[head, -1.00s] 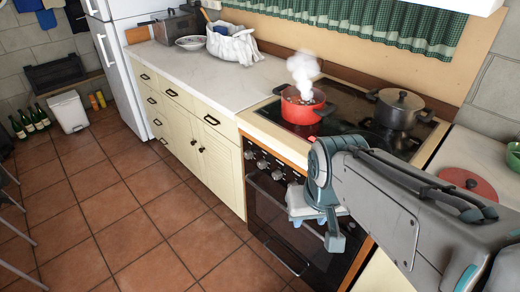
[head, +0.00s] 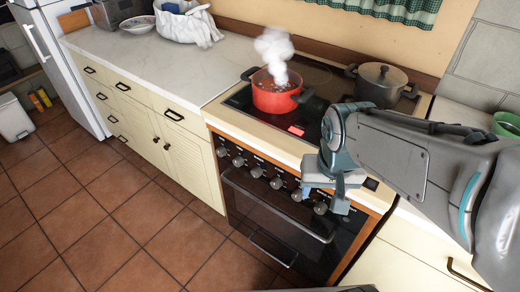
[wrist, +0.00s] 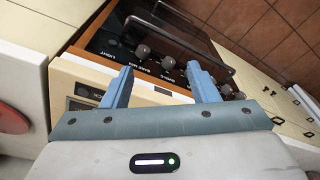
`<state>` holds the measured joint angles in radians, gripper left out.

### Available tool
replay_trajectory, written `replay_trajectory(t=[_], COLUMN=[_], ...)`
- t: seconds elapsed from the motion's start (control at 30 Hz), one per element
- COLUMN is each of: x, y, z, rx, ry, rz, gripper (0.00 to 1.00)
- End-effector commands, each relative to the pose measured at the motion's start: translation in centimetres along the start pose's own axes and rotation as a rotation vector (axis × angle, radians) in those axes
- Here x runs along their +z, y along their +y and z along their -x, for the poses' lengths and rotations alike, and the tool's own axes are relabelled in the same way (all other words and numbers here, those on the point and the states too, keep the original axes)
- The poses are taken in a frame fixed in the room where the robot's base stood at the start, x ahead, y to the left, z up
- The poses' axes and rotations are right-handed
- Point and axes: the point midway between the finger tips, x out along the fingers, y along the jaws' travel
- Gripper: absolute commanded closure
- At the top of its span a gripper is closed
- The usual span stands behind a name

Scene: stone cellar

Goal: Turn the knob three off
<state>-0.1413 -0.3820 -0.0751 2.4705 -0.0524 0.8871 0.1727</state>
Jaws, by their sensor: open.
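The labels are too small to tell which is knob three. In the wrist view my gripper (wrist: 160,68) is open and empty, with two blue fingers apart. One knob (wrist: 168,63) shows between the fingers and another knob (wrist: 142,51) beside it. Contact cannot be made out.
A steaming red pot (head: 275,92) and a lidded dark pot (head: 380,84) stand on the black hob (head: 240,98). A red patch (head: 297,130) shows at the hob's front. The oven door handle (head: 275,212) juts out below the knobs. The tiled floor (head: 130,220) in front is clear.

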Motion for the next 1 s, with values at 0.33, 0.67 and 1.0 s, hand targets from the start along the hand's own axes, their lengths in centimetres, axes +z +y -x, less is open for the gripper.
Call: replay_trajectory(t=[0.33,0.67,1.0], x=[-1.9,-3.4,-6.4], y=[-3.0,-5.8,-11.7], z=[-13.3,-23.6,-29.0], rx=[0.233,0.621,0.881], ry=[-0.194,-0.057,0.484], rz=[-0.158,-0.265,-0.296], gripper=[0.46,0.46,0.46])
